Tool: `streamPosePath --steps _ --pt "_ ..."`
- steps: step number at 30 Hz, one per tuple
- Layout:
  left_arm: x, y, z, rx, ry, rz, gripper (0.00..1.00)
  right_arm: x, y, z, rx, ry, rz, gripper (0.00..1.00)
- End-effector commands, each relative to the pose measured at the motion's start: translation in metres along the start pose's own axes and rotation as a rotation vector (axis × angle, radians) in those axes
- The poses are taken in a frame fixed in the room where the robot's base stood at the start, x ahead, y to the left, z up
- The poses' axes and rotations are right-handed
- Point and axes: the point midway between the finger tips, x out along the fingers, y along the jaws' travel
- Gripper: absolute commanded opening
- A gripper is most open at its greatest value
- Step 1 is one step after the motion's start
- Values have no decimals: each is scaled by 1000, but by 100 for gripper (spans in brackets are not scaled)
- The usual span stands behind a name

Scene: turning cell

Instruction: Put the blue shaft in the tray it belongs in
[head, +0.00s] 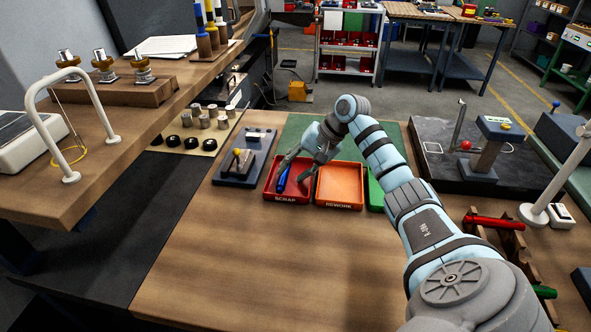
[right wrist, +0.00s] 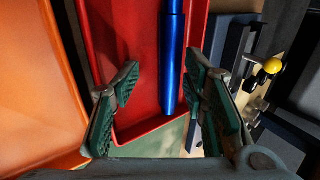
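The blue shaft (head: 282,180) is over the left part of the red tray (head: 270,186) marked SCRAP and appears to lie in it. In the right wrist view the shaft (right wrist: 172,70) runs lengthwise along the inside of the red tray (right wrist: 128,60), close to its right wall. My right gripper (head: 297,169) is above this tray with its fingers spread apart. In the right wrist view the gripper (right wrist: 163,95) is open, and the shaft shows between the fingers, nearer the right one, with no clear grip. My left gripper is not in view.
An orange tray (head: 340,186) marked REWORK stands right of the red one. A green tray (head: 374,191) is partly hidden by my right arm. A dark fixture (head: 243,160) stands close left. The wooden bench (head: 240,260) in front is clear.

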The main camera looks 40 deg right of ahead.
Motion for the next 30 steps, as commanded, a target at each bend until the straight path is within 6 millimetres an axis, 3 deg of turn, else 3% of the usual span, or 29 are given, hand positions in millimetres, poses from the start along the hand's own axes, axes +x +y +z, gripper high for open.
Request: streamPosePath --steps 11,22,25,30 --pt "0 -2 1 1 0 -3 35 -8 1 -1 1 2 3 43" --pt "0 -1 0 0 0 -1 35 -101 0 0 0 4 2 43" --pt "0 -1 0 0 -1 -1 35 -116 0 0 0 1 1 43" --pt "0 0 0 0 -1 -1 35 -121 0 1 0 -1 1 43"
